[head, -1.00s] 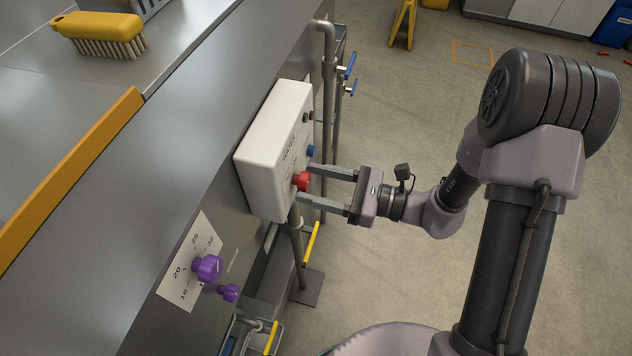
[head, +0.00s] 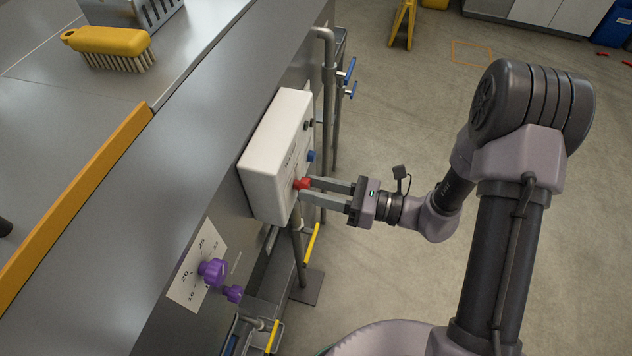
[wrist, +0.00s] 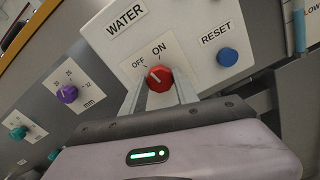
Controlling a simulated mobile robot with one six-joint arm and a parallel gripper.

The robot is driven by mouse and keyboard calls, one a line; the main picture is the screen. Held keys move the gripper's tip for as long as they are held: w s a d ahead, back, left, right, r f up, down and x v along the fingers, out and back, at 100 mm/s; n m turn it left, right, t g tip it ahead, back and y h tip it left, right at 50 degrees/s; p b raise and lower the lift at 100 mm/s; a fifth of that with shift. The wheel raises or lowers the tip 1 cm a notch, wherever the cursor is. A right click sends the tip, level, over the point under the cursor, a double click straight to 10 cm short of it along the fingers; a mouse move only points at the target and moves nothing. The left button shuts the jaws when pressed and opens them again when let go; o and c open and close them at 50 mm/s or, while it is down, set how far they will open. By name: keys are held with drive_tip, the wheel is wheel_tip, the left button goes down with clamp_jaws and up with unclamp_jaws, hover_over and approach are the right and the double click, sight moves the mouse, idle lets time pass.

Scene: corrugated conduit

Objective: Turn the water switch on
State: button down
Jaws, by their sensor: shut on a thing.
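The water switch is a red knob (wrist: 160,78) on the white box, under the label WATER, with OFF and ON printed above it. In the wrist view its pale mark appears to lean up-left, toward OFF. The red knob (head: 302,184) is partly hidden by the fingers in the head view. My gripper (head: 306,188) reaches the box's front from the right, and its fingers are shut on the knob's two sides. In the wrist view my gripper (wrist: 160,88) straddles the knob from below.
A blue RESET button (wrist: 228,57) is right of the switch on the white box (head: 273,160). Purple knobs (head: 212,271) are on the bench front nearby. Pipes with blue valve handles (head: 349,71) stand behind the box. A yellow brush (head: 110,44) lies on the bench top.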

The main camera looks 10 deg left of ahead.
drive_tip(key=m+p, duration=0.3)
drive_tip(key=m, duration=0.1)
drive_tip(key=shift+r+m, duration=0.15)
drive_tip(key=shift+m, duration=0.15)
drive_tip(key=shift+m+p, duration=1.05)
drive_tip(key=shift+m, duration=0.85)
drive_tip(key=c, duration=0.9)
unclamp_jaws()
drive_tip(key=shift+c, duration=0.2)
drive_tip(key=shift+d, duration=0.1)
drive_tip(key=s+d+p, duration=0.1)
drive_tip(key=d, duration=1.6)
drive_tip(key=shift+s, duration=0.2)
